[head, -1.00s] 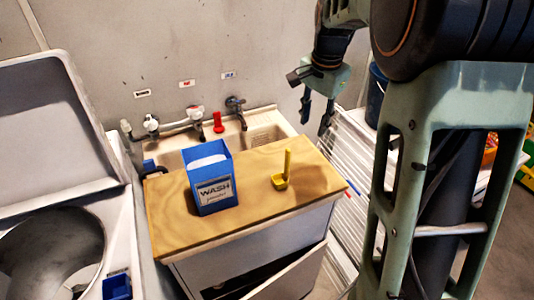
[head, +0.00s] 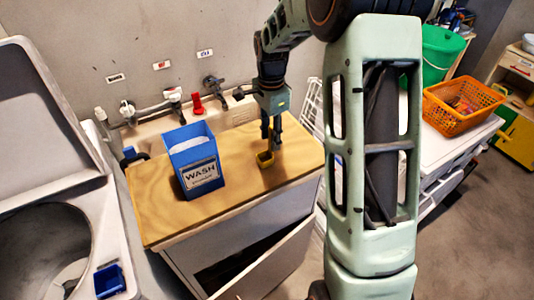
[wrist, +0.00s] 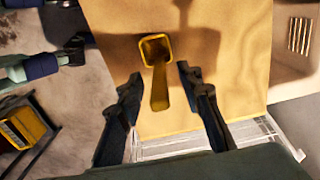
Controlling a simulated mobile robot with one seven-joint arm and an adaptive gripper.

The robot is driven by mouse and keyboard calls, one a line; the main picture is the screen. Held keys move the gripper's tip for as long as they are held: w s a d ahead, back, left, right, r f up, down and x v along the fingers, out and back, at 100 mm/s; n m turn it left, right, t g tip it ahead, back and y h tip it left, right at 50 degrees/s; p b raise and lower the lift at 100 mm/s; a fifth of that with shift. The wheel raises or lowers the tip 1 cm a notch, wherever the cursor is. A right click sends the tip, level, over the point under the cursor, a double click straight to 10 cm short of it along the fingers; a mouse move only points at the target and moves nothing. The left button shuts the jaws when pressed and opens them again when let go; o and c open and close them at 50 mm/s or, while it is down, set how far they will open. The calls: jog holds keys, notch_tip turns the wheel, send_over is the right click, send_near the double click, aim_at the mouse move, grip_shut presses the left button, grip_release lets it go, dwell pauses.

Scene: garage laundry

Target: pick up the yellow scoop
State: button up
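In the wrist view the scoop's cup (wrist: 156,48) and handle (wrist: 160,88) show between the two dark fingers of my gripper (wrist: 158,82). The fingers are apart, with a visible gap on each side of the handle, so the gripper is open and holds nothing.
A blue WASH box (head: 194,162) stands on the wooden top left of the scoop. A sink (head: 160,130) with taps lies behind. A tilted drawer front (head: 275,255) is open below. An orange basket (head: 461,104) is at the right.

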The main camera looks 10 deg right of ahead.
jog(key=shift+f+p, duration=0.3)
jog(key=shift+f, duration=1.7)
grip_shut()
jog(key=shift+r, duration=0.1)
jog(key=shift+r, duration=0.55)
jog(key=s+r+b, duration=0.3)
jog(key=s+r, duration=0.8)
jog(key=s, duration=0.3)
jog(key=shift+a+r, duration=0.3)
jog(key=shift+r, duration=0.1)
